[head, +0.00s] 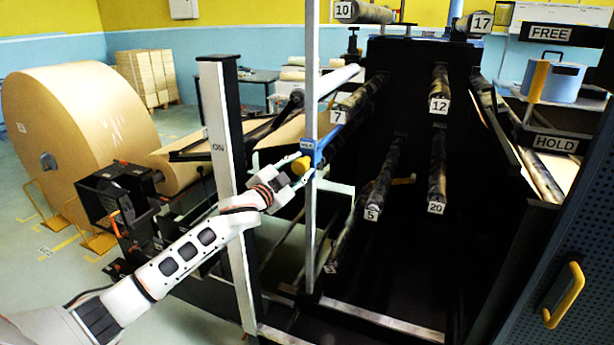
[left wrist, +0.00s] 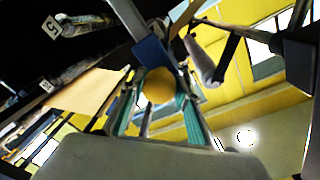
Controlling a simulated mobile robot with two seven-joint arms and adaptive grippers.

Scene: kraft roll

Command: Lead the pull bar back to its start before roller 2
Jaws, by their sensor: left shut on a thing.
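My left gripper (head: 303,172) reaches in from the left and is shut on a round yellow knob (head: 301,164). The knob sits beside a blue piece (head: 322,146) at the upright metal post (head: 311,80). In the left wrist view the yellow knob (left wrist: 159,86) is between the teal-lined fingers, with the blue piece (left wrist: 150,50) just behind it. I take the blue piece with the knob as part of the pull bar; how far the bar reaches behind the post is hidden. Roller 2 (head: 331,266) is low in the frame, right of the post. My right gripper is not in view.
Roller 5 (head: 382,180), roller 7 (head: 362,96), roller 12 (head: 439,82) and roller 20 (head: 438,165) stick out of the dark machine frame. A large kraft roll (head: 80,130) stands at left.

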